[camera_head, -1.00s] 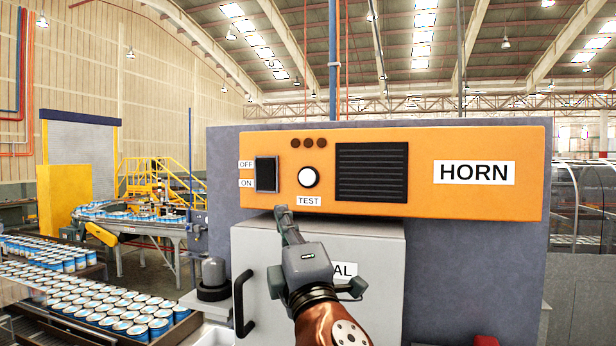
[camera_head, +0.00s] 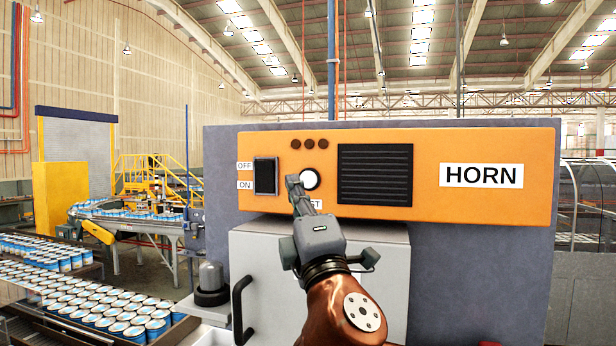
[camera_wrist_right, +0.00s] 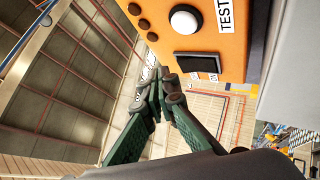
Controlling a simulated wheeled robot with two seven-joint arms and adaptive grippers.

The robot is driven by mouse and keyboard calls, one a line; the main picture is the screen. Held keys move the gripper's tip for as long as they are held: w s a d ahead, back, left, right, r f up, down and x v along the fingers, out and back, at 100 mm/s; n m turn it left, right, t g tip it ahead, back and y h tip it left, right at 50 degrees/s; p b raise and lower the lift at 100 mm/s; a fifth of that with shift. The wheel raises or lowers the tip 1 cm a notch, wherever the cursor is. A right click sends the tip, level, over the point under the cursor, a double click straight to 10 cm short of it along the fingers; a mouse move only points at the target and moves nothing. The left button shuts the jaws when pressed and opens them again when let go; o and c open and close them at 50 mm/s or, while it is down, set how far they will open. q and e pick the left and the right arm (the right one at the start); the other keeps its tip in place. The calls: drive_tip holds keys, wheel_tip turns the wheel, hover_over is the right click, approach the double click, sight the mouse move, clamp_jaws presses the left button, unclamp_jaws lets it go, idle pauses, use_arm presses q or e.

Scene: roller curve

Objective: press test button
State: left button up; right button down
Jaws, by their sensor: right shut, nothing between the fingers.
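The white round test button (camera_head: 309,179) sits on the orange HORN panel (camera_head: 470,205), to the right of the black OFF/ON switch (camera_head: 265,176). My right gripper (camera_head: 294,182) is shut and empty. In the head view its tip overlaps the button's left edge and hides part of the TEST label. In the right wrist view the button (camera_wrist_right: 185,20) shows at the top, and the shut fingertips (camera_wrist_right: 164,76) appear below and left of it, beside the black switch (camera_wrist_right: 199,65). I cannot tell whether the tip touches the panel. My left gripper is out of view.
A grey cabinet (camera_head: 262,265) with a black handle (camera_head: 240,305) stands below the panel. A black louvre (camera_head: 375,174) is right of the button. Rows of cans (camera_head: 95,305) stand at the left.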

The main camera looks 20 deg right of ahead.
sight(304, 186)
drive_tip(key=w+d, duration=0.2)
drive_tip(key=w, duration=0.1)
drive_tip(key=shift+w+d+p, duration=0.1)
drive_tip(key=shift+w+p, duration=0.05)
drive_tip(key=shift+p, duration=0.15)
drive_tip(key=shift+w+d, duration=0.45)
drive_tip(key=shift+w, duration=0.25)
drive_tip(key=shift+w, duration=0.1)
idle(0.7)
drive_tip(key=shift+w+d, duration=0.2)
drive_tip(key=shift+w, duration=0.05)
drive_tip(key=shift+w+d, duration=0.25)
drive_tip(key=shift+w, duration=0.1)
idle(1.0)
drive_tip(key=shift+s+a+f+b, duration=0.1)
drive_tip(key=shift+s+a+b, duration=0.25)
drive_tip(key=shift+s, duration=0.15)
drive_tip(key=shift+s+a, duration=0.15)
drive_tip(key=shift+s, duration=0.05)
